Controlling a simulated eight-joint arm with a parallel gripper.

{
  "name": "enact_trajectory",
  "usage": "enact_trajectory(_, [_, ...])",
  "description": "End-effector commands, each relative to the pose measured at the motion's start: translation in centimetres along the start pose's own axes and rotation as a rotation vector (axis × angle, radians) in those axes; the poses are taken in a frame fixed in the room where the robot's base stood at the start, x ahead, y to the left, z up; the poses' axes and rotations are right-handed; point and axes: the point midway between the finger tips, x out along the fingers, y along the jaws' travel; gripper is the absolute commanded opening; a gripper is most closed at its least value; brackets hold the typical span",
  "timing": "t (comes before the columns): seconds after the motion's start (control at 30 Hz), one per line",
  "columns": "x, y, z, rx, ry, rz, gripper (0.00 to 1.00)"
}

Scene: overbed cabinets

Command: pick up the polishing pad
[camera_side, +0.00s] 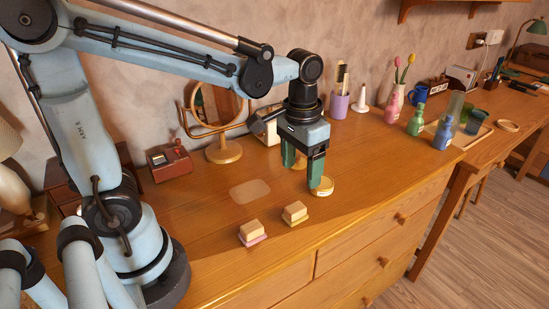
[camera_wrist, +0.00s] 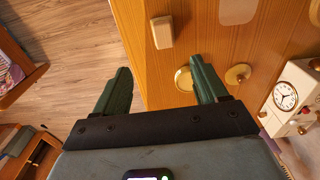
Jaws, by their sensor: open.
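Two small tan blocks, the left one on a pink base (camera_side: 253,232) and the right one on a pale base (camera_side: 294,212), sit on the wooden top near its front edge. They look like pads; I cannot tell which is the polishing pad. One block (camera_wrist: 162,32) shows in the wrist view, ahead of my fingertips. My gripper (camera_side: 303,176) is open above the top, behind and right of the blocks, its green fingers spread. In the wrist view the space between the fingertips (camera_wrist: 160,66) is empty. A round yellow tin (camera_side: 322,187) is beside the right finger, partly hidden.
A flat tan patch (camera_side: 250,191) lies left of the gripper. A clock (camera_wrist: 285,97) and knobbed disc (camera_wrist: 238,74) are near the right finger. Bottles (camera_side: 416,119) stand farther right.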

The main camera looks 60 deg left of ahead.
Motion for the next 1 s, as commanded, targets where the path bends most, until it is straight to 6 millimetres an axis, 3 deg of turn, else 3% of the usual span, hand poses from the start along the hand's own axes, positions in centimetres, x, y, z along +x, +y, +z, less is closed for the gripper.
enact_trajectory(0.23, [1.2,0.1,-0.2,-0.002,-0.038,-0.003,0.72])
enact_trajectory(0.6, [6.0,0.1,-0.1,-0.002,-0.035,-0.003,0.72])
enact_trajectory(1.0, [8.5,-0.3,0.2,-0.004,-0.035,-0.003,0.72])
